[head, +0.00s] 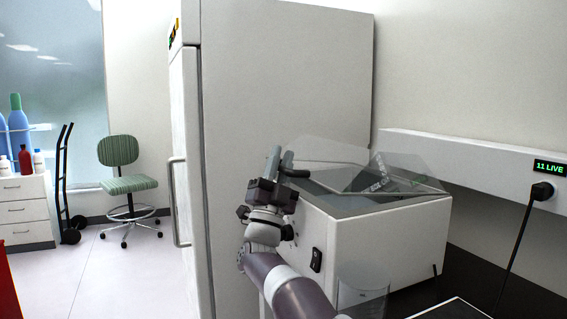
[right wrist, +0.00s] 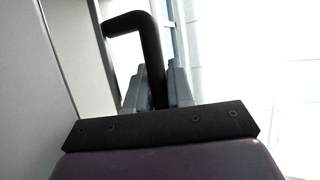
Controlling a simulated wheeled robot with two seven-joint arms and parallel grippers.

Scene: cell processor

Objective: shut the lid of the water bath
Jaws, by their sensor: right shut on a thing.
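The water bath (head: 385,235) is a white box on the dark bench. Its clear lid (head: 320,152) is partly raised, tilted up over the open top. A black bar handle (head: 296,173) sits at the lid's near left end. My right gripper (head: 279,160) is at this handle, at the left end of the bath. In the right wrist view the bent black handle (right wrist: 137,22) runs down between the two grey fingers (right wrist: 158,88), which are shut on it. My left gripper is not in view.
A tall white cabinet (head: 285,80) stands close behind and left of the bath. A clear beaker (head: 362,290) stands in front of it on the dark bench (head: 480,270). A wall rail (head: 480,165) with a plug and cable is at the right. Open floor (head: 120,270) lies at the left.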

